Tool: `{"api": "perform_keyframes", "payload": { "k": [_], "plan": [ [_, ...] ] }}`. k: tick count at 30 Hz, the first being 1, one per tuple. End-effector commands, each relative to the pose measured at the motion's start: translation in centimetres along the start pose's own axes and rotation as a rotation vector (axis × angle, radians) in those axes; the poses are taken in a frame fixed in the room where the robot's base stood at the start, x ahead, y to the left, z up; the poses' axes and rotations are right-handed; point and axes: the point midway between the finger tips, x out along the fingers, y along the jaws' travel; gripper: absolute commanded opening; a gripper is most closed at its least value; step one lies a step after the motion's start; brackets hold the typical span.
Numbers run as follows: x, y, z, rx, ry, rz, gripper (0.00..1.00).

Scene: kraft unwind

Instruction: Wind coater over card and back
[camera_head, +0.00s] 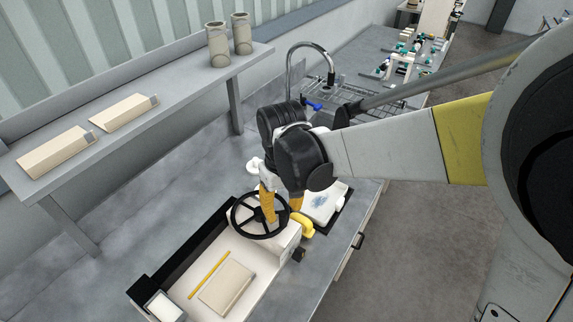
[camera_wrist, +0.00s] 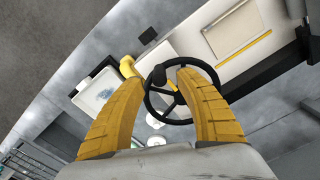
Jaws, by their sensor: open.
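The coater (camera_head: 251,258) is a white bench machine with a flat bed. It carries a black spoked handwheel (camera_head: 236,229), which also shows in the wrist view (camera_wrist: 148,103). A beige card (camera_head: 227,287) lies flat on the bed beside a thin yellow rod (camera_head: 208,275). The card shows in the wrist view (camera_wrist: 232,28) too. My gripper (camera_head: 282,212) is open, its yellow fingers pointing down at the wheel. In the wrist view a dark knob (camera_wrist: 157,77) on the wheel appears between the fingertips. Whether the fingers touch it, I cannot tell.
A yellow part (camera_head: 302,226) sits at the coater's near side, by a white tray (camera_head: 322,203) with a blue pattern. A white box (camera_head: 165,306) stands at the lower left. A shelf (camera_head: 150,115) runs along the wall. A sink tap (camera_head: 311,48) stands behind.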

Motion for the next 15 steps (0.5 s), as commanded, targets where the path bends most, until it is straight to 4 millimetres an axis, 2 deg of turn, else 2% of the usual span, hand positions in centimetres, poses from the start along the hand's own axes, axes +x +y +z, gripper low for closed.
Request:
{"api": "perform_keyframes", "payload": {
  "k": [1,6,15],
  "plan": [
    [1.1,0.0,0.0,0.0,0.0,0.0,0.41],
    [3.2,0.0,0.0,0.001,0.001,0.0,0.41],
    [3.9,0.0,0.0,0.001,0.001,0.0,0.41]
  ]
}}
